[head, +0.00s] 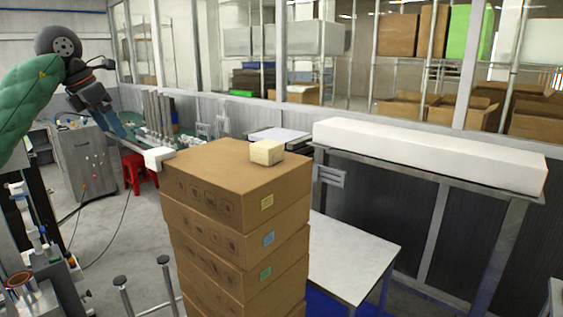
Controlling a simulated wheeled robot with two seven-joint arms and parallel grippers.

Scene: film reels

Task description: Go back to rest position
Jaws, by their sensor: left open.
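My left gripper (115,124) is raised at the upper left, at the end of my green-sleeved arm. It is open, and I see nothing held in it. It appears in front of the far workbench and apart from the stacked boxes. My right gripper is outside the picture. A stack of brown cardboard boxes (235,205) stands in the middle. A small cream block (267,152) rests on top, near the back right edge. A white block (158,158) shows at the stack's left corner.
A white table (350,258) stands right of the stack. A long white box (425,153) lies on a metal frame behind it. A grey cabinet (85,160) and red stool (136,172) stand at left. Equipment with a copper-coloured reel (20,281) is at lower left. Some floor is open between.

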